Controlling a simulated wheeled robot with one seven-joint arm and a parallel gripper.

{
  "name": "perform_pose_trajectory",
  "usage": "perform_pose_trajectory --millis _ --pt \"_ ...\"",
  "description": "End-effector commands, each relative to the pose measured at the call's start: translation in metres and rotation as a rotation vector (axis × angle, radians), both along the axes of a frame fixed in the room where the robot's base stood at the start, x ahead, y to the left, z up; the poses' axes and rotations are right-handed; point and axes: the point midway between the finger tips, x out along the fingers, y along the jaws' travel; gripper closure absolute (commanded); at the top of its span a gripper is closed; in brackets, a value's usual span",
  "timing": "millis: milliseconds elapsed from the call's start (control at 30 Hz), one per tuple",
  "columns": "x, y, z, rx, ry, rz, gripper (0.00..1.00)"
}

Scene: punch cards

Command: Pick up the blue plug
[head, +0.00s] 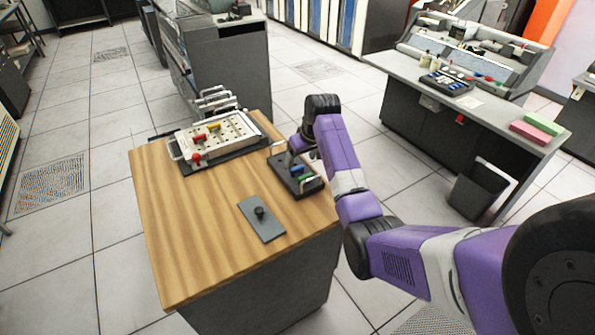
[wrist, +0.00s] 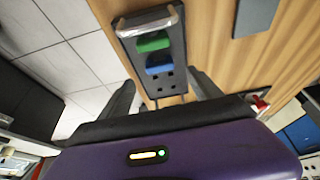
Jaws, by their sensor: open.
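The blue plug (head: 297,169) sits in a dark holder (head: 287,180) at the right edge of the wooden table. In the wrist view the blue plug (wrist: 158,64) is between a green plug (wrist: 152,42) and bare holes in the holder. My gripper (head: 290,157) is at the holder's far end, partly hidden by the wrist. In the wrist view my gripper (wrist: 162,80) is open and empty, its fingers spread on either side of the holder's near end. The blue plug lies ahead of it, apart from both fingers.
A pale plugboard (head: 231,133) with red and yellow plugs lies at the table's back. A grey plate with a black knob (head: 260,212) lies left of the holder. The wooden table's (head: 180,240) front left is clear. A grey console desk (head: 420,80) stands apart at right.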

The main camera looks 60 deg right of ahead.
Motion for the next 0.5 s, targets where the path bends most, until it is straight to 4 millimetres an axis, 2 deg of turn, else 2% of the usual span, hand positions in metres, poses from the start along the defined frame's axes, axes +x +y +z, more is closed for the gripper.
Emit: perform_pose_trajectory --millis 300,500 --pt "0.011 -0.007 -0.038 0.001 0.001 -0.001 0.26" --pt "0.014 -0.008 -0.045 0.0 -0.001 -0.001 0.26"
